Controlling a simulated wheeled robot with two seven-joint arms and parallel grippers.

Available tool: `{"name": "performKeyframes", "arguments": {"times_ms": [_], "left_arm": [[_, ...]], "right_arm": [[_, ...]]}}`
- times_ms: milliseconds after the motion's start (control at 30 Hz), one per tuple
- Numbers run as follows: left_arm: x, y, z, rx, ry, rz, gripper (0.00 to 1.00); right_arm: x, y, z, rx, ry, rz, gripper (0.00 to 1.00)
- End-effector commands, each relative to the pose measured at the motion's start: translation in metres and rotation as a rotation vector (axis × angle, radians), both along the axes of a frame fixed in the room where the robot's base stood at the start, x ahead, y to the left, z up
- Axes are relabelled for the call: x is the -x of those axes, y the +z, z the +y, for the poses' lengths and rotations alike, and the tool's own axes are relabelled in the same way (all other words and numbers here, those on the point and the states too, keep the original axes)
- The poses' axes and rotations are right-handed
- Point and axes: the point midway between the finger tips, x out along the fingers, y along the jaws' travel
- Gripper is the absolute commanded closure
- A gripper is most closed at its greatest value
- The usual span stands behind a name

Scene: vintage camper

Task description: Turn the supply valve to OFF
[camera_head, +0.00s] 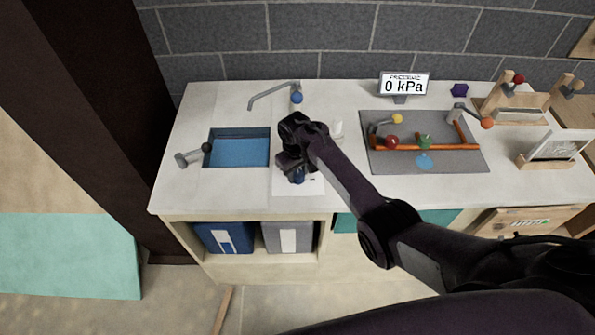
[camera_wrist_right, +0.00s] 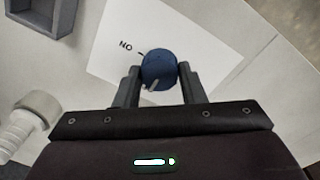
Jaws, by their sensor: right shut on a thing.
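The supply valve is a round blue knob (camera_wrist_right: 159,68) with a pale pointer mark, on a white card (camera_wrist_right: 110,35). In the right wrist view my right gripper (camera_wrist_right: 158,76) has one finger on each side of the knob and is shut on it. The pale mark is on the knob's near side. The ON label (camera_wrist_right: 125,46) reads upside down beside a short dark tick; no OFF label is visible. In the head view my right gripper (camera_head: 297,177) hides most of the knob, and the card (camera_head: 313,187) shows beside it. My left gripper is out of view.
A sink (camera_head: 240,152) and faucet (camera_head: 272,92) lie left and behind. A display (camera_head: 404,86) reads 0 kPa. A grey panel (camera_head: 380,163) with orange pipes and coloured knobs is to the right. A white threaded fitting (camera_wrist_right: 25,120) is close to my gripper.

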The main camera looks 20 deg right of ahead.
Motion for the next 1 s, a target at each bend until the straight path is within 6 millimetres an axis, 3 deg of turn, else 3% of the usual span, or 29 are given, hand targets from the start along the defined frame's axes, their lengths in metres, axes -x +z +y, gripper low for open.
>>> {"name": "performKeyframes", "arguments": {"times_ms": [167, 200, 367, 733, 1000], "left_arm": [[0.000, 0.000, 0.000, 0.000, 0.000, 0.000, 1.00], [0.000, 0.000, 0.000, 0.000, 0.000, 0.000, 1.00], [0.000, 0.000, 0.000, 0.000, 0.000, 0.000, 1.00], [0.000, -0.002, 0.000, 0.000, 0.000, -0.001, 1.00], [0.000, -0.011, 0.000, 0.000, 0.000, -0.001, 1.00]], "right_arm": [[-0.001, 0.001, 0.000, 0.000, 0.002, -0.003, 0.86], [-0.001, 0.002, 0.000, 0.000, 0.002, -0.003, 0.62], [-0.001, 0.001, 0.000, 0.000, 0.001, -0.002, 0.42], [-0.001, 0.004, 0.001, -0.002, 0.000, -0.003, 0.42], [-0.001, 0.042, 0.003, -0.003, 0.000, -0.004, 0.42]]}}
